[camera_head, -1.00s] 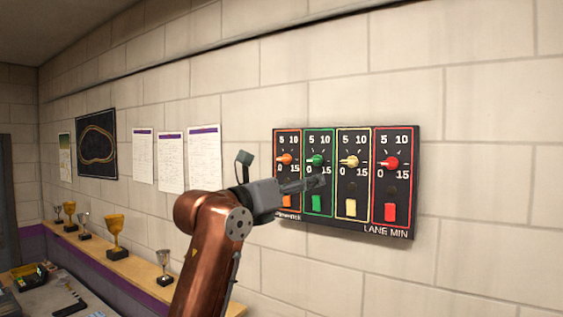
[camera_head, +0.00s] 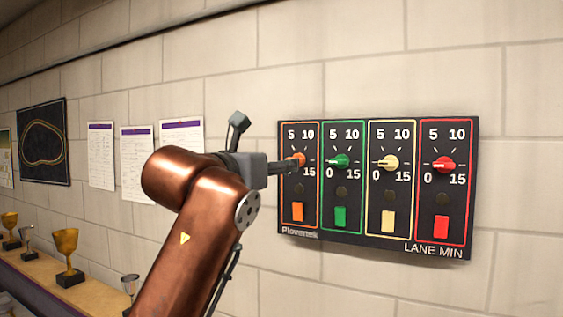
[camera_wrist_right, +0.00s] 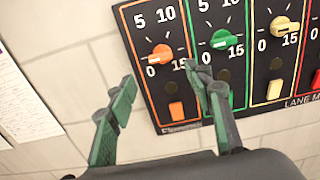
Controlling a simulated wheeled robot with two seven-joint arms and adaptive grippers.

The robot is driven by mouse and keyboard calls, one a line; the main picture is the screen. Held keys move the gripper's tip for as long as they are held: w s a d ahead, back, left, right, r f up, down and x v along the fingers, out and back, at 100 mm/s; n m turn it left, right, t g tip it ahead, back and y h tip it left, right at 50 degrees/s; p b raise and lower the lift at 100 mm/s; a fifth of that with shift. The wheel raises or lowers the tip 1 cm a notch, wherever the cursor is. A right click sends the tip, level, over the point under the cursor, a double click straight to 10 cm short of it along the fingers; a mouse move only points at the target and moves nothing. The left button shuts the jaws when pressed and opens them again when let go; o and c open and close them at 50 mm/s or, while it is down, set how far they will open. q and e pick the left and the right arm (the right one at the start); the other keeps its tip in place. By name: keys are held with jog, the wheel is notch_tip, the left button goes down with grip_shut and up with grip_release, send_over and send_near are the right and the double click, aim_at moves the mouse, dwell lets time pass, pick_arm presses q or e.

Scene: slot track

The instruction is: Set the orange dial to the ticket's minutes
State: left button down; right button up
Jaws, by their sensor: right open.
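The orange dial (camera_wrist_right: 159,57) is on the leftmost section of a black wall panel (camera_wrist_right: 181,121). Its pale pointer mark is on its left side, towards the 0. In the head view the orange dial (camera_head: 300,158) is partly covered by my right gripper (camera_head: 288,166). In the wrist view my right gripper (camera_wrist_right: 160,92) is open and empty, its green-grey fingers spread below the dial. I cannot see the fingers touching it. My left gripper is not in view. No ticket is readable.
Green (camera_head: 340,161), yellow (camera_head: 387,162) and red (camera_head: 443,165) dials sit to the right, each above a coloured rectangle. White papers (camera_head: 137,163) hang on the wall. A trophy shelf (camera_head: 92,296) is at lower left. The wall right of the panel is bare.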

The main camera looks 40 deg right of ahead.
jog(key=p+x, duration=0.2)
jog(key=x, duration=0.5)
jog(key=shift+d+r+p, duration=0.2)
jog(key=shift+d+p, duration=0.2)
jog(key=shift+w, duration=0.1)
jog(key=shift+c, duration=0.4)
jog(key=c, duration=1.1)
